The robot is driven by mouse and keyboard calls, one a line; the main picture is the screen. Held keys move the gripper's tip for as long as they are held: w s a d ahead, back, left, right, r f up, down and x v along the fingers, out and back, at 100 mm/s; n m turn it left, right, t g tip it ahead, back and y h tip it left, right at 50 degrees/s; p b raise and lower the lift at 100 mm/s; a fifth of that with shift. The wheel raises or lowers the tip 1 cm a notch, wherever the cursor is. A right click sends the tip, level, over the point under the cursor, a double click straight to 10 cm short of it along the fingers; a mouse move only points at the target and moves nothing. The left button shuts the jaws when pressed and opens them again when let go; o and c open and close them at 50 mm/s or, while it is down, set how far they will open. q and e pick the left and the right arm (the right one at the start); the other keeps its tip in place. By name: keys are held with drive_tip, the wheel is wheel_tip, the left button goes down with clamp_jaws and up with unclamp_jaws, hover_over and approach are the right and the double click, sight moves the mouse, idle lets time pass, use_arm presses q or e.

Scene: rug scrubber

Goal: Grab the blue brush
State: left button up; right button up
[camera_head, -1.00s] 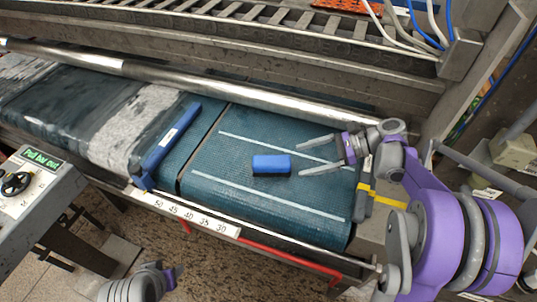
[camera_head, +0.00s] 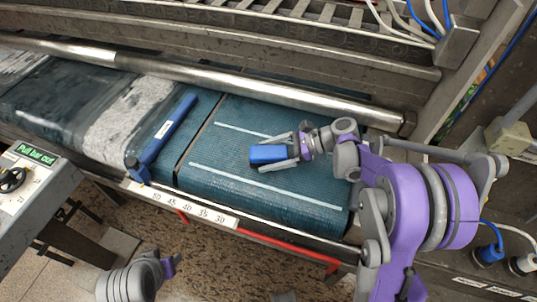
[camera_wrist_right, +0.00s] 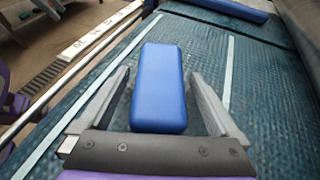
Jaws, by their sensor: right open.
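The blue brush (camera_head: 268,154) is a small blue block lying on the dark teal belt, between the two white lines. My right gripper (camera_head: 264,154) is open around it, one finger on each side. In the right wrist view the blue brush (camera_wrist_right: 159,88) lies lengthwise between the open fingers (camera_wrist_right: 160,85), with a visible gap on both sides. Its underside is hidden. My left gripper (camera_head: 170,266) shows only in part at the bottom left, away from the belt; its fingers cannot be made out.
A long blue bar (camera_head: 164,136) lies across the belt to the left, beside a grey and white rug (camera_head: 118,118). A metal roller (camera_head: 240,92) runs behind. A numbered strip (camera_head: 182,206) and red rail (camera_head: 270,246) edge the front. A control box (camera_head: 30,185) stands at left.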

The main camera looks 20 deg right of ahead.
clamp_jaws()
idle(0.5)
